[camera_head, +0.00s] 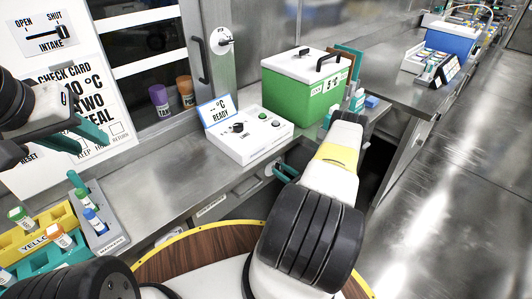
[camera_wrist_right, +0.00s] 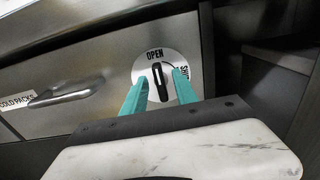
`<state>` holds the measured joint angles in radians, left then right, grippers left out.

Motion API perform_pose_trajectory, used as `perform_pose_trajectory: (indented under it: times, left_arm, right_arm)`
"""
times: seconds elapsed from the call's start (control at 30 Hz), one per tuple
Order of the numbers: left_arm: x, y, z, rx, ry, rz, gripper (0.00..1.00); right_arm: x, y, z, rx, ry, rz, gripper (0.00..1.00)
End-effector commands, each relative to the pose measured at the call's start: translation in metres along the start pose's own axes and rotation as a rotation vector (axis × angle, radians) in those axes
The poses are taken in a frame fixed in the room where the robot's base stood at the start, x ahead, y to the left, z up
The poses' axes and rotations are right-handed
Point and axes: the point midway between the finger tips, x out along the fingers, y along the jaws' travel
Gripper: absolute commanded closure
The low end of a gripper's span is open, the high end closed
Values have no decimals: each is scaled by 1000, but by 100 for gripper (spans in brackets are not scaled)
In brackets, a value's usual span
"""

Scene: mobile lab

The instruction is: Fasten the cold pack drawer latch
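The cold pack drawer latch (camera_wrist_right: 160,82) is a black knob on a round plate marked OPEN at the top and SHUT at the right. The knob stands nearly upright, its top end toward OPEN. The drawer front (camera_wrist_right: 75,100) carries a COLD PACKS label and a bar handle (camera_wrist_right: 67,90), and looks closed. My right gripper (camera_wrist_right: 158,92) is open, with one teal finger on each side of the knob; contact cannot be told. In the head view my right gripper (camera_head: 285,172) is at the counter front, mostly hidden by my arm. My left gripper (camera_head: 92,150) looks open and empty over the check card.
On the counter stand a control box (camera_head: 250,138) with a READY sign, a green cooler (camera_head: 305,85) with a white lid, and tube racks (camera_head: 105,238) at the left. A dark recess (camera_wrist_right: 275,100) lies right of the drawer. Floor at the right is clear.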

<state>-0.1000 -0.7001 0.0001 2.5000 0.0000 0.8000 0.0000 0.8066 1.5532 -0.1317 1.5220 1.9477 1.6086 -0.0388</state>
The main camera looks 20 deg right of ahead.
Motion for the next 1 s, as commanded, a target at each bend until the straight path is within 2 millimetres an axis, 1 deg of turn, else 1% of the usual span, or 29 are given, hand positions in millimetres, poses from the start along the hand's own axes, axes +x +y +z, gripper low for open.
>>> perform_pose_trajectory:
  times: [0.1, 0.3, 0.33, 0.5, 0.83, 1.0]
  left_arm:
    - [0, 0, 0, 0, 0, 0, 64]
    - [0, 0, 0, 0, 0, 0, 64]
    - [0, 0, 0, 0, 0, 0, 64]
    - [0, 0, 0, 0, 0, 0, 64]
    - [0, 0, 0, 0, 0, 0, 64]
    - [0, 0, 0, 0, 0, 0, 64]
  right_arm:
    - [5, 0, 0, 0, 0, 0, 65]
    - [5, 0, 0, 1, 1, -1, 65]
    - [5, 0, 0, 1, 1, -1, 67]
    - [5, 0, 0, 1, 1, 0, 100]
    - [5, 0, 0, 12, 1, 0, 100]
    - [4, -2, 0, 64, -1, -3, 100]
